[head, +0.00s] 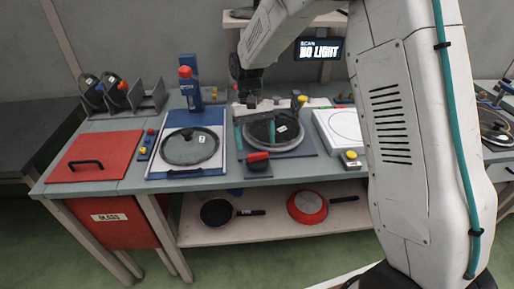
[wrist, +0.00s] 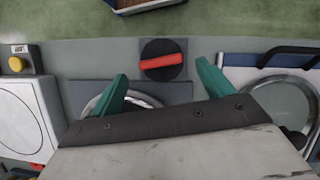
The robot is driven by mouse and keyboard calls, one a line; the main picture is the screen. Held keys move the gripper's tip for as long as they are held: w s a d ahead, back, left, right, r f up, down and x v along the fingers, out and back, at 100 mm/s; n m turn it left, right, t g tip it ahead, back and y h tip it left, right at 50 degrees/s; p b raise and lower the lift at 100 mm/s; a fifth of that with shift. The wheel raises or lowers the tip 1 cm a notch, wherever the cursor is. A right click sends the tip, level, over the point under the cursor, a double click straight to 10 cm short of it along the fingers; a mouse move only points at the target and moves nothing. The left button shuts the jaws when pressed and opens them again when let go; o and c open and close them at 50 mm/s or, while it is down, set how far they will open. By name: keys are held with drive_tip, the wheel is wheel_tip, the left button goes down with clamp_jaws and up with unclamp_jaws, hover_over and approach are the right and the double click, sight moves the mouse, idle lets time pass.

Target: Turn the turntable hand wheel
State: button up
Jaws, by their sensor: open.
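The hand wheel (head: 257,161) is a dark round knob with a red bar across it, at the front edge of the turntable's grey base plate (head: 300,148). In the wrist view the wheel (wrist: 152,48) lies just beyond the fingertips, its red bar nearly level and slightly tilted. The round turntable (head: 290,141) carries a dark disc with a white tag, partly hidden by my gripper. My gripper (head: 256,136) is open and empty, pointing down over the turntable, behind the wheel. Its teal fingers (wrist: 162,72) are apart, and the wheel appears between their lines, not touched.
A blue-framed station with a glass lid (head: 189,147) stands left, and a white plate station (head: 340,130) with a yellow button right. A red hatch (head: 95,157) is far left. A display (head: 319,48) reads "NO LIGHT". Pans lie on the lower shelf (head: 262,228).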

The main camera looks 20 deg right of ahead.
sight(260, 153)
drive_tip(key=v, duration=0.4)
drive_tip(key=s, duration=0.2)
drive_tip(key=s+d, duration=0.1)
drive_tip(key=shift+s+f, duration=0.15)
drive_tip(key=shift+f, duration=0.15)
drive_tip(key=s+d+r+t, duration=0.2)
drive_tip(key=s+d+r, duration=0.1)
drive_tip(key=s, duration=0.7)
drive_tip(key=s+d+r+t, duration=0.2)
drive_tip(key=s+r, duration=0.4)
drive_tip(key=s, duration=0.3)
drive_tip(key=s+d+r+t, duration=0.1)
drive_tip(key=s+d+r, duration=0.2)
drive_tip(key=s, duration=0.7)
drive_tip(key=shift+s+d+r+t, duration=0.3)
drive_tip(key=shift+r+t, duration=0.1)
drive_tip(key=shift+r, duration=0.3)
